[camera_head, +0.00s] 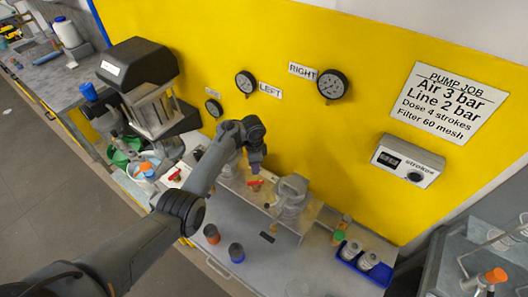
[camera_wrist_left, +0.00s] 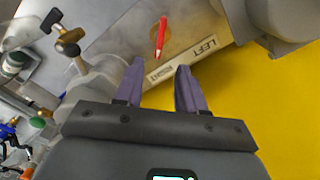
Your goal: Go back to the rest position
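My left arm reaches in from the lower left of the head view. Its gripper (camera_head: 256,168) hangs over the bench unit in front of the yellow wall, just above a red handle (camera_head: 255,184). In the left wrist view the two purple-grey fingers (camera_wrist_left: 160,67) stand apart with nothing held between them. The lever is apart from the fingers. My right gripper does not show in either view.
Two gauges, left (camera_head: 245,83) and right (camera_head: 332,86), hang on the yellow wall by a strokes counter box (camera_head: 407,161). A grey pump-like body (camera_head: 293,190) stands right of the gripper. A blue tray (camera_head: 366,263) holds canisters.

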